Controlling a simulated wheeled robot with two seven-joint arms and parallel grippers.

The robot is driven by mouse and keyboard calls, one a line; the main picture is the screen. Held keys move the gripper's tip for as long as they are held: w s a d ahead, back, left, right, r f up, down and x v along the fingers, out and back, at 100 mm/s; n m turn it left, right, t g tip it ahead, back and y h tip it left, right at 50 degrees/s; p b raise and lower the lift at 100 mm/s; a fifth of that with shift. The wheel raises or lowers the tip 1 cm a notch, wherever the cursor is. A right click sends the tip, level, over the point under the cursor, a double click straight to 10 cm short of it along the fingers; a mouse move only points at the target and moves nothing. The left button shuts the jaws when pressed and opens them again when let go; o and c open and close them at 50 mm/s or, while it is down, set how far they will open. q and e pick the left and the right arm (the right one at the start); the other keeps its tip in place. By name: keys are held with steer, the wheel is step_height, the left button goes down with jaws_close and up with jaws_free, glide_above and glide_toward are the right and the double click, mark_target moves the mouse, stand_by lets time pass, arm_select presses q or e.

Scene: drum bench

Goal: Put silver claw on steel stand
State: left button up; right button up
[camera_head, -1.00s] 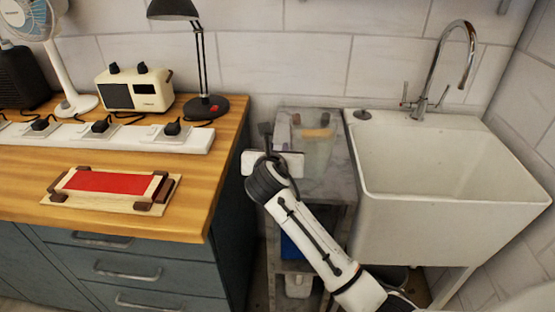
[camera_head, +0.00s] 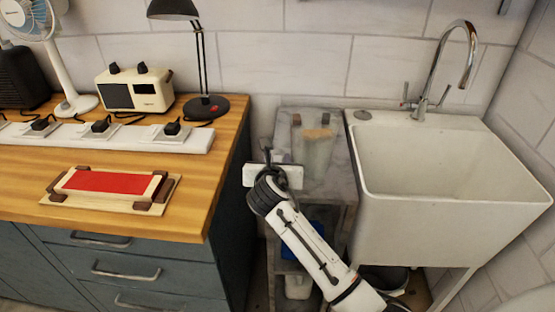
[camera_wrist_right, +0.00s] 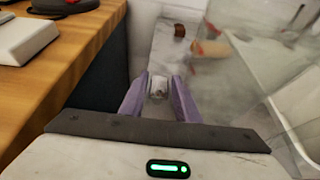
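A small silver-white piece, which looks like the silver claw (camera_wrist_right: 157,87), sits between the fingertips of my right gripper (camera_wrist_right: 158,92) in the right wrist view, with a finger against each side. In the head view my right gripper (camera_head: 268,160) is over the front left part of a narrow grey-topped stand (camera_head: 340,183), which looks like the steel stand. The claw is too small and covered to make out there. The stand's mottled top (camera_wrist_right: 160,48) shows below and beyond the fingers in the wrist view. My left gripper is not in view.
A clear container (camera_head: 318,150) with a tan piece inside stands on the stand's top. The wooden bench (camera_head: 215,150) is to the left, close beside my gripper. A white sink (camera_head: 450,225) is to the right. A small brown thing (camera_wrist_right: 180,31) lies beyond the fingers.

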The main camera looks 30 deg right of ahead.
steer(key=shift+s+a+r, duration=0.1)
steer(key=shift+r, duration=0.15)
steer(key=p+v, duration=0.1)
steer(key=v, duration=1)
steer(key=shift+s, duration=0.3)
steer(key=shift+a, duration=0.1)
stand_by(0.4)
